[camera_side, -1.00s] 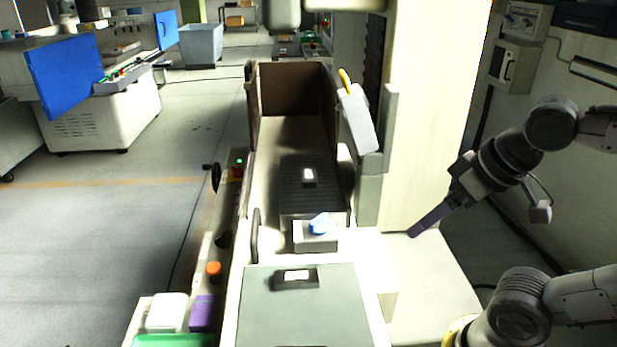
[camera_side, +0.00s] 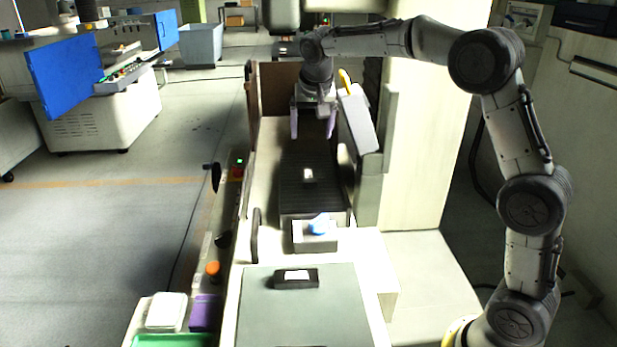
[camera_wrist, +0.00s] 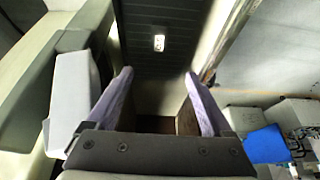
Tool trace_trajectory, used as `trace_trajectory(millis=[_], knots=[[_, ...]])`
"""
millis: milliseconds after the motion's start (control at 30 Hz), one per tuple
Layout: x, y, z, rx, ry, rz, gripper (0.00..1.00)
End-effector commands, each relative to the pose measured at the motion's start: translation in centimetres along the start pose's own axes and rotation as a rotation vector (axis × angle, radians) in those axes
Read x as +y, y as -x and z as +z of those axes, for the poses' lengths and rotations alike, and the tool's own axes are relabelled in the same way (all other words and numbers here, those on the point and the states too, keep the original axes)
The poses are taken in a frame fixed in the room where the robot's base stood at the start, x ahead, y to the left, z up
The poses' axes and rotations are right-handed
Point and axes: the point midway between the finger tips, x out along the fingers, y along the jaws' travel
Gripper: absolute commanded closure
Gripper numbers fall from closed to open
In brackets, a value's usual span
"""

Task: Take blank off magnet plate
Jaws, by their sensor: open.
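The blank (camera_side: 308,174) is a small bright block lying on the dark, ribbed magnet plate (camera_side: 295,200) inside the machine bay. The blank also shows in the wrist view (camera_wrist: 159,42), beyond my fingertips and roughly midway between them. My gripper (camera_side: 312,136) hangs over the far end of the magnet plate, behind the blank in the side view. Its two pale purple fingers stand wide apart and hold nothing. In the wrist view, my gripper (camera_wrist: 158,72) frames the dark plate (camera_wrist: 140,20). The blank is clear of both fingers.
A white box with a yellow top (camera_side: 358,118) stands close to the right of my gripper. Brown guard walls (camera_side: 275,85) enclose the bay's far end. A block with a blue item (camera_side: 320,225) sits before the plate. A dark block with a white top (camera_side: 296,278) lies on the front grey surface.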

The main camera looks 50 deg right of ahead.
Motion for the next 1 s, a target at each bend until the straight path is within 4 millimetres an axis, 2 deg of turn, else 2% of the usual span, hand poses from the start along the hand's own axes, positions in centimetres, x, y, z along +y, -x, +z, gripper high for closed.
trace_trajectory(millis=[33, 267, 533, 633, 867, 1000], knots=[[0.0, -1.2, 0.2, -0.017, 0.002, 0.014, 0.15], [0.3, -4.2, 0.6, -0.038, 0.005, 0.03, 0.15], [0.4, -9.1, 0.8, -0.036, 0.005, 0.028, 0.15], [0.4, -10.2, 0.8, -0.035, 0.005, 0.027, 0.15], [0.4, -11.3, 0.8, -0.034, 0.005, 0.027, 0.15], [0.3, -12.9, 0.8, -0.035, 0.005, 0.028, 0.15]])
